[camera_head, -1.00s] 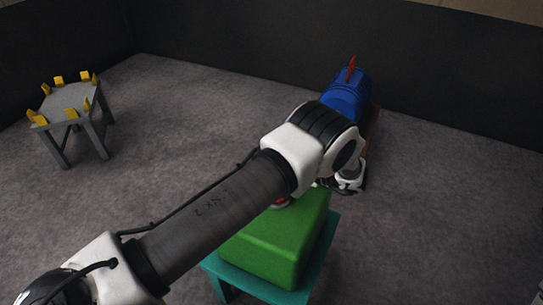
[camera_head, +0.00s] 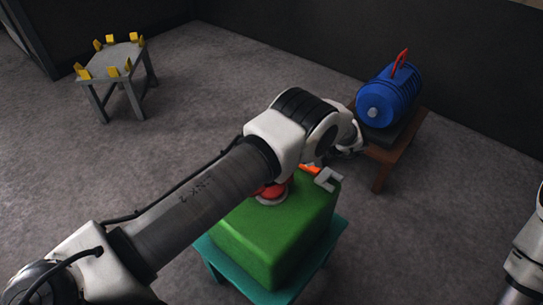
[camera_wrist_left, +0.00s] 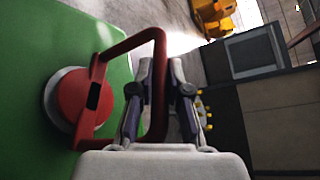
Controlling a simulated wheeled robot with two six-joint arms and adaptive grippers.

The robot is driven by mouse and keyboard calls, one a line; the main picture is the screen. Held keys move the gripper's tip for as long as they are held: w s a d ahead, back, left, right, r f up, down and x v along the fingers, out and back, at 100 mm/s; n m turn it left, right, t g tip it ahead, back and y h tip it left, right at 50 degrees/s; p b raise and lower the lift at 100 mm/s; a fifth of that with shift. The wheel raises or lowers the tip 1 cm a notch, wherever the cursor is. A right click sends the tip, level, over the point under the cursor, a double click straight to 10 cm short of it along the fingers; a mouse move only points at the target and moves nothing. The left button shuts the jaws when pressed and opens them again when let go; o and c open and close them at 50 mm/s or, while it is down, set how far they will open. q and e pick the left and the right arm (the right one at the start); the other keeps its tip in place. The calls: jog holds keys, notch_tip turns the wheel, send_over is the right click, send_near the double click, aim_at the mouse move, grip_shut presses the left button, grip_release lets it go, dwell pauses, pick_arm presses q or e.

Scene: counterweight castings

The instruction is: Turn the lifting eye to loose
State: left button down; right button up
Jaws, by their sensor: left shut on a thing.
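The red lifting eye (camera_head: 272,193) sits on top of a green casting (camera_head: 253,238), partly hidden behind my left forearm. In the left wrist view the eye is a round red disc on a pale collar with a red bail (camera_wrist_left: 128,45) looping out from it. My left gripper (camera_wrist_left: 162,90) is shut on the bail, whose bar passes between its fingers. In the head view the left gripper is mostly hidden behind the wrist. A small grey hook-shaped piece (camera_head: 328,179) shows at the casting's far edge; I cannot tell what it is. My right gripper is out of view.
The casting stands on a teal table (camera_head: 333,245). Behind it, a blue motor-like casting (camera_head: 388,95) with a red eye rests on a brown table (camera_head: 385,158). A grey stand (camera_head: 110,62) with yellow blocks is at the far left. Grey floor is clear between them.

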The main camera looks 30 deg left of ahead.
pick_arm(q)
jog(key=shift+s+f+n+g+h, duration=0.1)
jog(key=shift+f+n+g+h, duration=0.2)
jog(key=shift+g, duration=0.2)
jog(key=c, duration=1.3)
grip_release()
jog(key=shift+o, duration=0.8)
jog(key=shift+a, duration=0.1)
jog(key=shift+r, duration=0.15)
jog(key=shift+r, duration=0.1)
